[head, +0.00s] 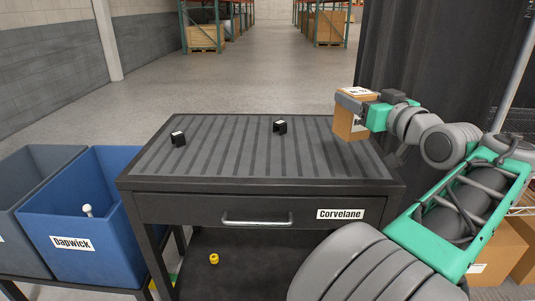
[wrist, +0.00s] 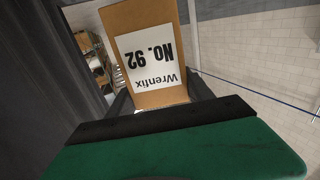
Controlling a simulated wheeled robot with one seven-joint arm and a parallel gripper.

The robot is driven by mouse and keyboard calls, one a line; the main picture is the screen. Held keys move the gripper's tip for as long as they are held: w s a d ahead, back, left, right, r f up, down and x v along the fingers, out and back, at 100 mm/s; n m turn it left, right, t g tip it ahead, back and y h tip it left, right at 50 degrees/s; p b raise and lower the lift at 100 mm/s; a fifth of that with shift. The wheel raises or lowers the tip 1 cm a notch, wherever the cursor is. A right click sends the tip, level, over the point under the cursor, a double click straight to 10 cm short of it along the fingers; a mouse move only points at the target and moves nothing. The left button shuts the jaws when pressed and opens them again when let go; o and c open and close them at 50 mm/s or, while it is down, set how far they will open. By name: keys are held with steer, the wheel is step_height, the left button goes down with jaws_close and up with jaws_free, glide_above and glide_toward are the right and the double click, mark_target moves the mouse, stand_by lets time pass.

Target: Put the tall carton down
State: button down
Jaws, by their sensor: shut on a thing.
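The tall carton (head: 348,123) is brown cardboard with a white label. In the head view it is at the right part of the cart's ribbed top (head: 225,158), upright or nearly so. I cannot tell whether its base touches the top. My gripper (head: 358,97) is shut on the carton near its upper end, and the jaws hide part of it. In the wrist view the carton (wrist: 135,18) fills the space between the dark fingers (wrist: 160,102), its label reading "Wrenfix No. 92" upside down.
Two small black blocks (head: 178,138) (head: 280,127) sit on the cart top, with clear ribbed surface between and around them. A blue "Dapwick" bin (head: 85,215) and a grey bin (head: 22,200) stand at the left. A yellow piece (head: 214,258) lies on the lower shelf.

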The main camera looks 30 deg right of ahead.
steer(key=w+f+b, duration=0.1)
steer(key=w+f, duration=0.3)
steer(key=w+a+f+b, duration=0.1)
steer(key=w+f, duration=0.3)
steer(key=w, duration=0.1)
steer(key=w+f+b, duration=0.1)
steer(key=w+f, duration=0.3)
steer(key=shift+w+a+f, duration=0.35)
steer(key=shift+a+f, duration=0.05)
steer(key=shift+f+b, duration=0.15)
steer(key=shift+b, duration=0.15)
steer(key=shift+c, duration=2)
jaws_free()
